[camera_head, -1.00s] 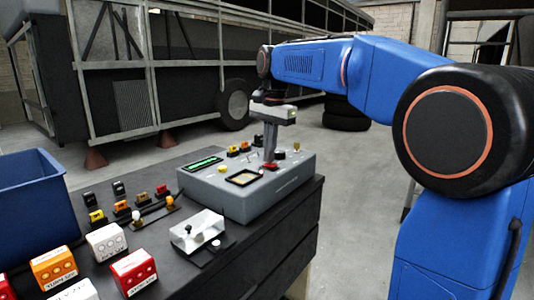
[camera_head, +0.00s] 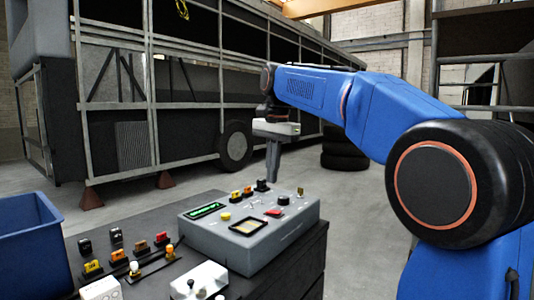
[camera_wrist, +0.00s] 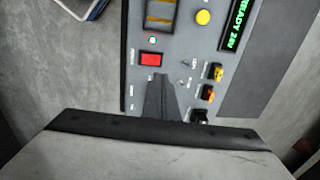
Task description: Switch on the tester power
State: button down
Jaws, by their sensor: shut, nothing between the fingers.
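The tester is a grey box (camera_head: 225,245) on the dark bench. Its red power switch (camera_head: 273,212) is on the top face; it also shows in the wrist view (camera_wrist: 151,60), with a small pale lamp (camera_wrist: 152,40) beside it. The green display (camera_head: 206,210) is lit and reads "READY 24V" in the wrist view (camera_wrist: 239,22). My gripper (camera_head: 272,180) is shut and empty, pointing down above the tester's back part, apart from the switch. In the wrist view my closed fingers (camera_wrist: 160,80) appear just below the switch.
A yellow button (camera_head: 225,216), a framed window (camera_head: 249,227) and a black knob (camera_head: 283,200) sit on the tester. Several coloured connectors (camera_head: 118,257) and a clear-covered switch block (camera_head: 203,280) lie in front. A blue bin (camera_head: 30,245) stands at the left.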

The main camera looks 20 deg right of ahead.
notch_tip(320, 180, up, 6)
jog(key=shift+w+a, duration=0.3)
jog(key=shift+w, duration=0.1)
jog(key=shift+r, duration=0.1)
jog(key=s+d+f+n+t, duration=0.2)
jog(key=s+f+n, duration=0.3)
jog(key=s+f, duration=1.1)
jog(key=s+d+f+n+t, duration=0.2)
jog(key=s+f+n, duration=0.3)
jog(key=s+f, duration=1.1)
notch_tip(320, 180, down, 4)
jog(key=shift+s+d+f+n+h, duration=0.1)
jog(key=shift+s+d+n+h, duration=0.2)
jog(key=shift+d+n, duration=0.15)
